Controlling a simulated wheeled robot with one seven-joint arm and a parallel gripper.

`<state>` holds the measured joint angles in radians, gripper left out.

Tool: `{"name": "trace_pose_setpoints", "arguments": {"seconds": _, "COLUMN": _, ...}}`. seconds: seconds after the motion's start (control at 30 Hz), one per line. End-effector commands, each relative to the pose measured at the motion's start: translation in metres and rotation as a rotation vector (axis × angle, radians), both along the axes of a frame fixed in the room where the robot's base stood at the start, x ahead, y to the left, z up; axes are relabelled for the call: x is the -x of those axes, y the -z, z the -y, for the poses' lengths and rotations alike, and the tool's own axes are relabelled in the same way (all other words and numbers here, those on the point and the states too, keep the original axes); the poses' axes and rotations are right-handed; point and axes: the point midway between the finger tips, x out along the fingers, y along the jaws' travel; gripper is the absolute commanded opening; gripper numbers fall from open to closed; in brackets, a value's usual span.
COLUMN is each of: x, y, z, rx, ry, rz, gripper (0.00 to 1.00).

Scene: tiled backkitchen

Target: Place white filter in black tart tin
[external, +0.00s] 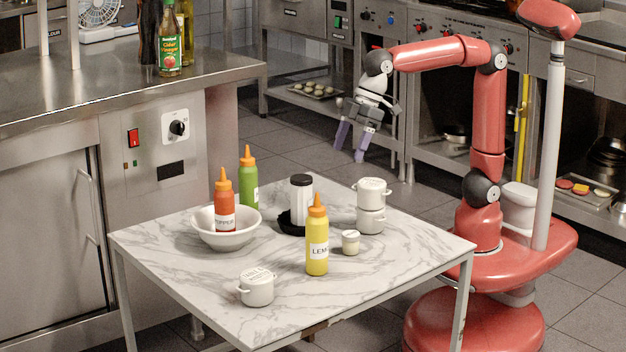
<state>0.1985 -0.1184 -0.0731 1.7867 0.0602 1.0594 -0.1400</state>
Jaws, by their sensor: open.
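A white cylinder with a black top (301,204), which looks like the white filter, stands upright toward the back middle of the marble table. A low black dish (285,222), which looks like the black tart tin, shows around its lower left side. The cylinder seems to stand in the dish, but its base is too small to tell whether it is inside or just in front. My gripper (348,154) is open and empty, pointing down. It is raised, apart from both things, behind and to the right of them in the picture.
The marble table (200,285) also bears a white bowl (225,239) with a red bottle (224,198), a green bottle (248,172), a yellow bottle (317,254), a small jar (350,243), stacked white pots (371,220) and a lidded pot (257,291). The front right is clear.

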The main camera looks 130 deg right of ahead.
Motion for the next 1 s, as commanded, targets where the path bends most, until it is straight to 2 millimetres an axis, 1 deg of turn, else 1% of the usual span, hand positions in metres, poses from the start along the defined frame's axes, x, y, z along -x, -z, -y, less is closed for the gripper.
{"name": "trace_pose_setpoints", "arguments": {"seconds": 0.03, "x": 0.027, "y": 0.003, "z": -0.021, "rx": -0.001, "ry": -0.024, "rz": 0.013, "gripper": 0.72}}
{"name": "trace_pose_setpoints", "arguments": {"seconds": 0.07, "x": 0.042, "y": 0.006, "z": -0.031, "rx": -0.001, "ry": -0.034, "rz": 0.02, "gripper": 0.72}}
{"name": "trace_pose_setpoints", "arguments": {"seconds": 0.1, "x": 0.061, "y": 0.013, "z": -0.044, "rx": -0.001, "ry": -0.05, "rz": 0.026, "gripper": 0.72}}
{"name": "trace_pose_setpoints", "arguments": {"seconds": 0.17, "x": 0.09, "y": 0.025, "z": -0.061, "rx": 0.001, "ry": -0.071, "rz": 0.037, "gripper": 0.72}}
{"name": "trace_pose_setpoints", "arguments": {"seconds": 0.2, "x": 0.108, "y": 0.034, "z": -0.071, "rx": 0.003, "ry": -0.086, "rz": 0.042, "gripper": 0.72}}
{"name": "trace_pose_setpoints", "arguments": {"seconds": 0.3, "x": 0.147, "y": 0.058, "z": -0.089, "rx": 0.007, "ry": -0.115, "rz": 0.056, "gripper": 0.72}}
{"name": "trace_pose_setpoints", "arguments": {"seconds": 0.4, "x": 0.174, "y": 0.079, "z": -0.099, "rx": 0.013, "ry": -0.134, "rz": 0.066, "gripper": 0.72}}
{"name": "trace_pose_setpoints", "arguments": {"seconds": 0.5, "x": 0.189, "y": 0.092, "z": -0.103, "rx": 0.017, "ry": -0.145, "rz": 0.072, "gripper": 0.72}}
{"name": "trace_pose_setpoints", "arguments": {"seconds": 0.6, "x": 0.195, "y": 0.098, "z": -0.105, "rx": 0.017, "ry": -0.148, "rz": 0.073, "gripper": 0.72}}
{"name": "trace_pose_setpoints", "arguments": {"seconds": 1.0, "x": 0.195, "y": 0.098, "z": -0.105, "rx": 0.017, "ry": -0.149, "rz": 0.072, "gripper": 0.72}}
